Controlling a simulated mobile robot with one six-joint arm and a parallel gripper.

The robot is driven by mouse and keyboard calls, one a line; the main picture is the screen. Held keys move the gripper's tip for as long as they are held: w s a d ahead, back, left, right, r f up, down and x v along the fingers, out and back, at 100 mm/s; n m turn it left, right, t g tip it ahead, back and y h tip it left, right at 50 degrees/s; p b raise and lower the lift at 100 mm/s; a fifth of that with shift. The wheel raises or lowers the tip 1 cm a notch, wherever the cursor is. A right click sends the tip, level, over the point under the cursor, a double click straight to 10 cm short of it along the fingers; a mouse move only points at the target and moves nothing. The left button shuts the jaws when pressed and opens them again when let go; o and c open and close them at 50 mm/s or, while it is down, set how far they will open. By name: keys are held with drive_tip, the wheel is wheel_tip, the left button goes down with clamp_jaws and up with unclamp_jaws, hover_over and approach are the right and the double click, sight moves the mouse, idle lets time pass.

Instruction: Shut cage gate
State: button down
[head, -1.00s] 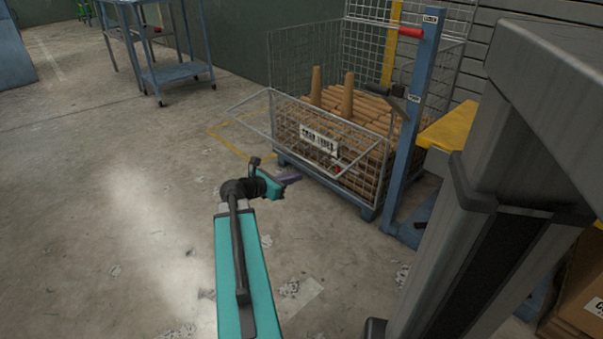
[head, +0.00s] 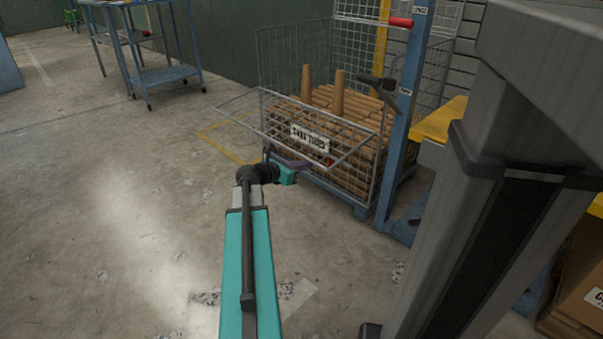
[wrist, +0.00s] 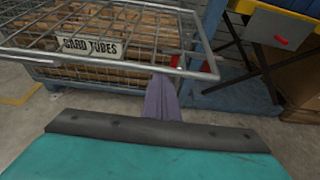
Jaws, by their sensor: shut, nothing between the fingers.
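The cage gate (head: 277,138) is a grey wire flap on the front of the mesh cage (head: 290,60). It sticks out from the cage front at a slant, so it stands partly open. A white CARD TUBES sign (head: 309,138) shows behind its bars. My gripper (head: 306,167) is shut and empty, just under the gate's outer bar. In the wrist view the purple fingers (wrist: 162,90) reach up to the outer bar (wrist: 100,60) near its right end. They look touching or nearly so; the tips are partly hidden by the bar.
Brown card tubes (head: 350,117) fill the cage, two standing upright. A blue post (head: 402,110) with a red handle (head: 400,22) and dark latch-like part stands at the cage's right. A blue trolley (head: 165,75) stands back left. Floor left of my arm is clear.

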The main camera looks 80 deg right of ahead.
drive_tip(key=shift+r+b, duration=0.3)
drive_tip(key=shift+r, duration=0.95)
